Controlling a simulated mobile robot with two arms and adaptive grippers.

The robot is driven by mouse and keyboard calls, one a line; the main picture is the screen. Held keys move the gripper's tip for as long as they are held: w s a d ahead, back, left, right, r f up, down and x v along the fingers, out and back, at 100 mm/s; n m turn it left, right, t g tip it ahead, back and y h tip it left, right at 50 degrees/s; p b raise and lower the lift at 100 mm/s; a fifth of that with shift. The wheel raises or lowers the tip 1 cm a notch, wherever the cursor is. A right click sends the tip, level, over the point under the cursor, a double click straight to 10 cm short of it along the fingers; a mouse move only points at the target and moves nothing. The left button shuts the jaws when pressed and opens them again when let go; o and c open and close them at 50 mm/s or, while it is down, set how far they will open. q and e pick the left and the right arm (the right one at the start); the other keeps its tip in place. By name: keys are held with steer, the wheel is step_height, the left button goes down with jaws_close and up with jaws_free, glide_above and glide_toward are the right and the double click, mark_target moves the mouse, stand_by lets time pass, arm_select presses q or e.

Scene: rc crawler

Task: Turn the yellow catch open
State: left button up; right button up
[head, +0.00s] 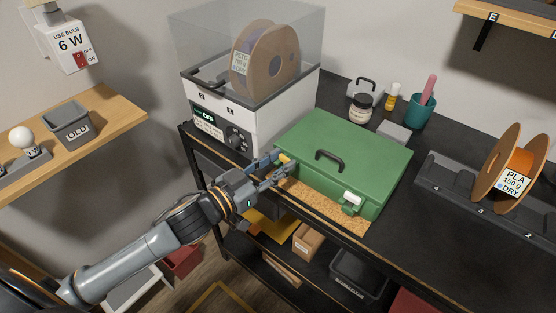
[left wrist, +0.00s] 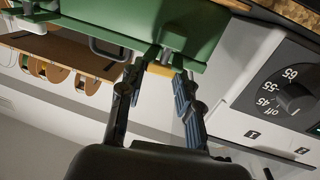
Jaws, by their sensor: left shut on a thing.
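A green case (head: 345,150) with a dark handle lies shut on a cork mat (head: 320,203) on the black bench. Its yellow catch (head: 285,158) is at the left end of the front side, and a white catch (head: 352,198) is near the right end. My left gripper (head: 281,168) is at the yellow catch, shut on it. In the left wrist view the yellow catch (left wrist: 160,70) shows between the two fingers, partly hidden. I cannot tell how far the catch is turned. My right gripper is not in view.
A white dryer (head: 225,125) with a spool under its clear lid stands left of the case, close to my left gripper. A grey rack (head: 455,185) with an orange spool (head: 521,160) is at the right. A jar (head: 361,108) and a teal cup (head: 420,110) stand behind the case.

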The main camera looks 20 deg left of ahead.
arm_select(q)
steer(key=m+h, duration=0.1)
steer(key=g+h, duration=0.1)
steer(key=m+g+h, duration=0.1)
steer(key=shift+w+a+r+m+p, duration=0.15)
steer(key=shift+w+a+m+p, duration=0.15)
steer(key=shift+a+p, duration=0.1)
steer(key=shift+w+m+g+h, duration=0.15)
steer(key=shift+m+g+h, duration=1.35)
steer(key=shift+g, duration=0.4)
steer(key=o, duration=1.2)
steer(key=shift+c, duration=0.2)
steer(key=shift+f, duration=0.2)
